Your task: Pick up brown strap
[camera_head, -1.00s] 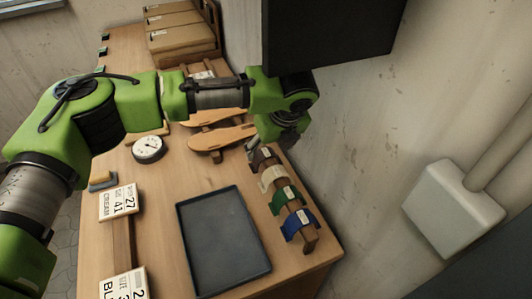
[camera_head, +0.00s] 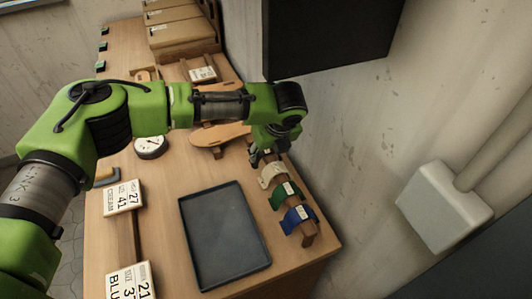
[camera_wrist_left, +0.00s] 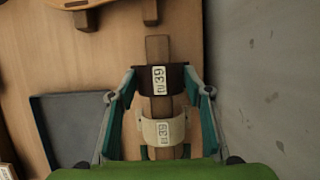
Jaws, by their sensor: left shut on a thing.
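The brown strap (camera_wrist_left: 173,79) is a dark band with a white label reading 39. It lies over a wooden bar (camera_wrist_left: 158,48) in the left wrist view, just beyond a cream strap (camera_wrist_left: 163,129). My left gripper (camera_wrist_left: 165,80) is shut on the brown strap, with one finger at each side of it. In the head view my left gripper (camera_head: 264,156) is at the far end of the bar and mostly hides the brown strap. My right gripper is not in view.
On the same bar are the cream strap (camera_head: 272,174), a green strap (camera_head: 285,195) and a blue strap (camera_head: 299,217). A dark tray (camera_head: 225,237) lies left of the bar. A wooden sole (camera_head: 220,135) and a round dial (camera_head: 150,147) are nearby. The wall is close on the right.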

